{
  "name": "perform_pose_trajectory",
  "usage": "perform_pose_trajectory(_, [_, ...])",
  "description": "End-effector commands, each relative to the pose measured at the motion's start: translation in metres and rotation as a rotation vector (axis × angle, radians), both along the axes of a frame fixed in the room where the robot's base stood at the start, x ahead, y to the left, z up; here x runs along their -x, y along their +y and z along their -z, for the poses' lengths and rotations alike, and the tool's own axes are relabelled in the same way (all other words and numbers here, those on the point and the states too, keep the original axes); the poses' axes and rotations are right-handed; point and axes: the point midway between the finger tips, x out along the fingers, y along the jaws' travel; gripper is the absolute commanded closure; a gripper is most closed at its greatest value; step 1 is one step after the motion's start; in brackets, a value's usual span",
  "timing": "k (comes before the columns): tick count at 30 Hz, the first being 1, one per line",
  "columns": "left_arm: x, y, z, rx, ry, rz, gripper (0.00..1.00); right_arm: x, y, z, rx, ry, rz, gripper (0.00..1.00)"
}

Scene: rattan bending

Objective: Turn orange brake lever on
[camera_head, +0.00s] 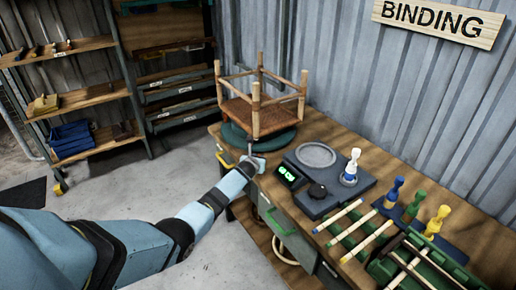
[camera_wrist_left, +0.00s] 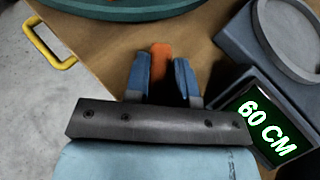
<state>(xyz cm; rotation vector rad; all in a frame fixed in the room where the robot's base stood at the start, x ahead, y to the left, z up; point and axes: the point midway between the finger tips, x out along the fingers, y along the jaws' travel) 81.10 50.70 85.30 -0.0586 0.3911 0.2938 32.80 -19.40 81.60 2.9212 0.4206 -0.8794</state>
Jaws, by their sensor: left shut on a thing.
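The orange brake lever (camera_wrist_left: 161,58) shows in the left wrist view between the two blue fingers of my left gripper (camera_wrist_left: 161,80). The gripper is shut on it, and the fingers hide its sides. In the head view my left gripper (camera_head: 256,162) reaches the table edge just in front of the green turntable (camera_head: 233,137). The lever is too small and covered to make out there. A rattan stool frame (camera_head: 255,105) stands upside down on the turntable, legs up. My right gripper is not in view.
A grey device with a green 60 CM display (camera_head: 287,174) stands right of the gripper. A yellow handle (camera_head: 223,158) sits at the table's left edge. Shelves (camera_head: 80,100) stand at the left.

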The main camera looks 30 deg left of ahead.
Motion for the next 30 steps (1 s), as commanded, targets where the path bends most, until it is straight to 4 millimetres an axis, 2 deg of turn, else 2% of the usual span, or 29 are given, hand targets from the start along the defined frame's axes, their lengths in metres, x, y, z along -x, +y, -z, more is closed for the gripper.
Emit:
perform_pose_trajectory(1, [0.002,0.005,-0.007,-0.011,0.009,0.026,1.00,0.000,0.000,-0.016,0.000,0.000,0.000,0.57])
perform_pose_trajectory(3, [0.001,0.005,-0.007,-0.010,0.007,0.063,1.00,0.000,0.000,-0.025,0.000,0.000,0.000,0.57])
perform_pose_trajectory(9, [0.001,0.005,-0.003,-0.005,0.006,0.171,1.00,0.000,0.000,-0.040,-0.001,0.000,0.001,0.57])
perform_pose_trajectory(13, [0.001,0.005,-0.001,-0.001,0.005,0.246,1.00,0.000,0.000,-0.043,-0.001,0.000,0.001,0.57])
perform_pose_trajectory(19, [0.000,0.006,0.003,0.000,0.002,0.384,1.00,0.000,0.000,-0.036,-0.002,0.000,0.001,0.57])
perform_pose_trajectory(30, [-0.001,0.007,0.003,0.001,-0.001,0.618,1.00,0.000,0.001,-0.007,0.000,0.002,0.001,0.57])
